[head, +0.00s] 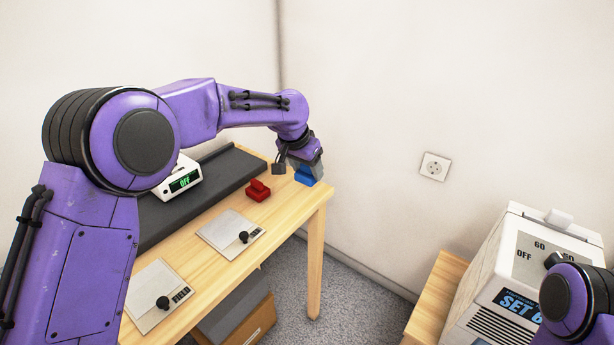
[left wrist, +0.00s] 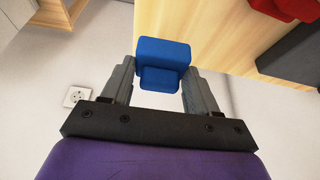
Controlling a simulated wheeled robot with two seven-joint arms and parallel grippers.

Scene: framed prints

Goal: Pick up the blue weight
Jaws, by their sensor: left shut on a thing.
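The blue weight (head: 306,175) is at the far right corner of the wooden table, at my left gripper (head: 298,165). In the left wrist view the blue weight (left wrist: 163,58) sits between the two grey fingers of my left gripper (left wrist: 162,80), which is shut on it. I cannot tell whether the weight still touches the table top. My right gripper is not in view; only part of my right arm shows at the lower right.
A red weight (head: 258,191) stands on the wooden table (head: 285,215), left of the blue one. Two knob panels (head: 231,234) lie nearer. A white machine (head: 510,270) stands at right.

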